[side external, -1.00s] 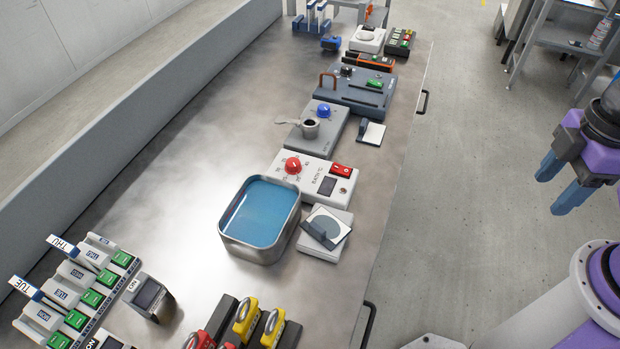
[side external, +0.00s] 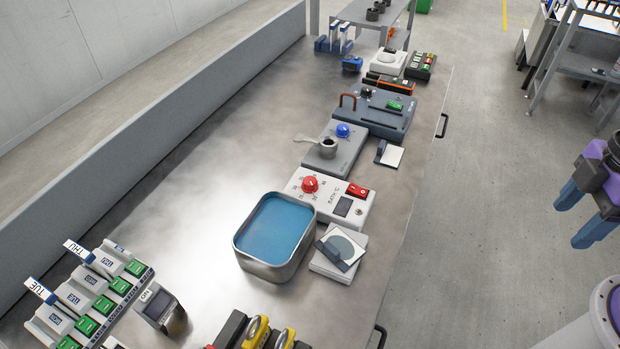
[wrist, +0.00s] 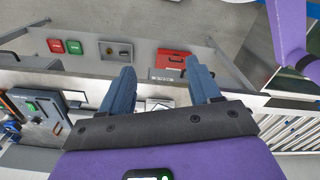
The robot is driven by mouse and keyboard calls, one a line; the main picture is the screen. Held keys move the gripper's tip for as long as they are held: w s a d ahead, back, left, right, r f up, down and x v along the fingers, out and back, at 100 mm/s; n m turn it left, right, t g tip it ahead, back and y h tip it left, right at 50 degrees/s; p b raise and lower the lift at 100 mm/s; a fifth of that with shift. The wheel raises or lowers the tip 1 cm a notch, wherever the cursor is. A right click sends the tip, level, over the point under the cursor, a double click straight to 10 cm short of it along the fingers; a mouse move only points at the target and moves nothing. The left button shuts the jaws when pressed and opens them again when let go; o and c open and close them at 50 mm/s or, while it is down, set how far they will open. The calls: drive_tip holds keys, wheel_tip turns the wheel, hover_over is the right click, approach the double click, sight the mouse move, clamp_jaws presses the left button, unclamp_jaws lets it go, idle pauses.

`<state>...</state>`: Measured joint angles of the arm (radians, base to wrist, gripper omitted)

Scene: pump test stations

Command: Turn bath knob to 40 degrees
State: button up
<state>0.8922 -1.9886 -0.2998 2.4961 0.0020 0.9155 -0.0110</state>
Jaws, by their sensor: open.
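The bath control box (side external: 330,196) is white, with a round red knob (side external: 310,184) at its left end and a printed number scale around it. A red switch (side external: 357,190) and a small dark display (side external: 343,206) sit on the same box. The knob's exact setting is too small to read. A metal bath of blue liquid (side external: 274,232) stands in front of the box. My gripper (side external: 582,222) hangs at the right, over the floor, well away from the knob. Its blue fingers are apart and empty, as they also are in the wrist view (wrist: 160,90).
A grey unit with a blue knob (side external: 343,130) and a small cup stands behind the box. Labelled racks (side external: 95,290) stand front left. The bench's left-middle is clear.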

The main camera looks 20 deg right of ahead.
drive_tip(key=w+a+r+n, duration=0.3)
drive_tip(key=w+a+n, duration=0.2)
drive_tip(key=w+a, duration=0.5)
drive_tip(key=n, duration=1.6)
hover_over(310, 180)
drive_tip(key=d, duration=0.1)
wheel_tip(310, 180, down, 5)
drive_tip(key=f, duration=1.1)
drive_tip(key=a+f, duration=0.1)
drive_tip(key=f, duration=0.5)
drive_tip(key=shift+s+f, duration=0.1)
drive_tip(key=shift+f, duration=0.1)
drive_tip(key=c, duration=1)
